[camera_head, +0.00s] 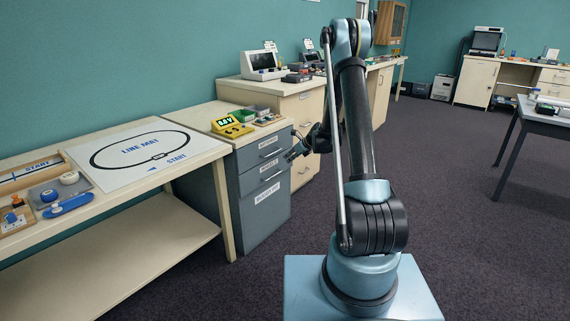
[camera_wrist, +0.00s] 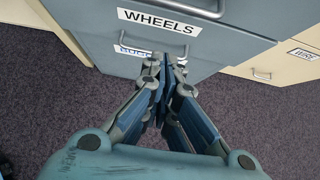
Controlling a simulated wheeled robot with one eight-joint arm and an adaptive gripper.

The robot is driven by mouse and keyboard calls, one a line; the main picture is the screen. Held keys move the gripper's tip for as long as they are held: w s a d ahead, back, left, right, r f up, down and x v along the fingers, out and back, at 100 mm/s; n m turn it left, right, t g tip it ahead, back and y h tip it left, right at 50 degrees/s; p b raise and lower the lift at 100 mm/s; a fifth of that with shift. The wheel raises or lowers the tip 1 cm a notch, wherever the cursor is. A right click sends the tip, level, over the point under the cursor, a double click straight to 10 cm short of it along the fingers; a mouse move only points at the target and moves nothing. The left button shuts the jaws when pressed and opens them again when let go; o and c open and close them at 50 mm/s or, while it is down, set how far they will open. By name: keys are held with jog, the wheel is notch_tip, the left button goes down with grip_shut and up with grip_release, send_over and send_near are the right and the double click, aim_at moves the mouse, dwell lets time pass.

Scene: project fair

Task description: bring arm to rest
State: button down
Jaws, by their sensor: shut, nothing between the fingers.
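My arm rises from my light blue base in the head view, bends at the top and reaches down behind itself toward the grey drawer cabinet. My gripper (camera_head: 292,155) is in front of that cabinet (camera_head: 262,218). In the wrist view my gripper (camera_wrist: 165,66) points at the cabinet front, with its fingers together and empty. The drawer labelled WHEELS (camera_wrist: 158,21) is just beyond the fingertips. A lower label is partly hidden by the fingers. I cannot tell whether the fingertips touch the cabinet.
A yellow meter (camera_head: 231,127) sits on the cabinet top. A cream cabinet (camera_head: 303,107) adjoins it. A grey table (camera_head: 545,121) stands at the right. Carpet (camera_head: 440,190) is clear between.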

jog(key=s+d+r+n+g+h, duration=0.1)
jog(key=s+d+r+n, duration=0.25)
jog(key=s+r, duration=0.35)
jog(key=s+d+r+n+h, duration=0.1)
jog(key=s+d+r+n, duration=0.1)
jog(key=s+r+n, duration=0.6)
jog(key=s+d+r+n+g+h, duration=0.1)
jog(key=s+d+r, duration=0.25)
jog(key=s, duration=0.65)
jog(key=s+d+f+n+h, duration=0.1)
jog(key=s+d+n, duration=0.2)
jog(key=s, duration=0.7)
jog(key=s+d+f+n+g+h, duration=0.1)
jog(key=s+d+n, duration=0.2)
jog(key=s+n, duration=0.3)
jog(key=s+d+f+n+h, duration=0.2)
jog(key=s+d+n, duration=0.1)
jog(key=s, duration=1.1)
jog(key=shift+s+n, duration=0.15)
jog(key=shift+n, duration=0.5)
jog(key=shift+a+f, duration=0.1)
